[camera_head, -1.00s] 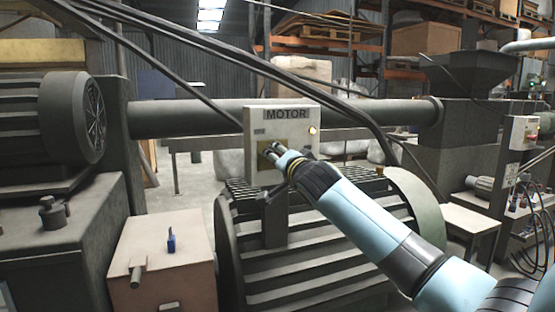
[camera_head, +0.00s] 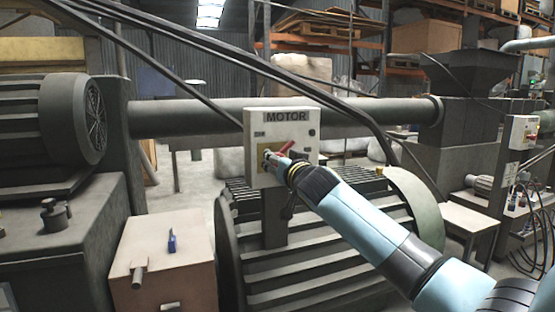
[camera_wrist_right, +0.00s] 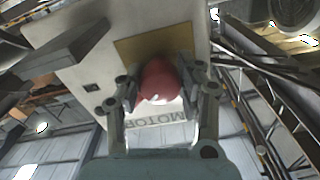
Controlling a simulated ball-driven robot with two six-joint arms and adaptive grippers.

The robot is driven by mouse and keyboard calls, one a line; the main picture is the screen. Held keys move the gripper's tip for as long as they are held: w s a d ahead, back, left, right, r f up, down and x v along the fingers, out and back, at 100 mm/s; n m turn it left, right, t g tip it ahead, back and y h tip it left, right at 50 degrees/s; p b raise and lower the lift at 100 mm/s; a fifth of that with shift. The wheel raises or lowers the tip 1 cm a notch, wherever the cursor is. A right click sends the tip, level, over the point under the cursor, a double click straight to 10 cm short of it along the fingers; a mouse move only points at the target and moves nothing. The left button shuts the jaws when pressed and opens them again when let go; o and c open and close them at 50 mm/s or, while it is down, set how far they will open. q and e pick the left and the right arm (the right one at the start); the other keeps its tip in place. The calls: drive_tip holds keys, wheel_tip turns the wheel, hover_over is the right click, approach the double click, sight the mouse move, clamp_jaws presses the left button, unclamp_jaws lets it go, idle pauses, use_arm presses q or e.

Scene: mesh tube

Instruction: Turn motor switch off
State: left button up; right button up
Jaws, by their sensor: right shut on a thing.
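The motor switch box (camera_head: 254,133) is a pale box with a MOTOR label, standing above the ribbed motor. Its red switch handle (camera_head: 286,147) shows slanted in front of a yellow plate (camera_head: 262,147). A small indicator (camera_head: 311,132) at the right of the box is dark. My right gripper (camera_head: 272,159) is at the front of the box. In the right wrist view the red handle (camera_wrist_right: 157,80) sits between the two fingers of the gripper (camera_wrist_right: 160,88), which is shut on it. The fingers partly hide the plate. My left gripper is not in view.
The ribbed motor (camera_head: 300,254) is below the box. A horizontal pipe (camera_head: 185,118) runs behind it, and dark cables (camera_head: 222,52) cross above. A pinkish cabinet (camera_head: 165,262) with a small blue handle (camera_head: 171,241) stands at the lower left. A small table (camera_head: 462,218) stands at right.

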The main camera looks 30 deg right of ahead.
drive_tip(key=n+p, duration=0.1)
drive_tip(key=n, duration=0.4)
drive_tip(key=shift+n+p, duration=1)
drive_tip(key=shift+n, duration=1.5)
drive_tip(key=o, duration=1.2)
drive_tip(key=shift+s, duration=0.2)
drive_tip(key=v, duration=1.1)
drive_tip(key=shift+s, duration=0.3)
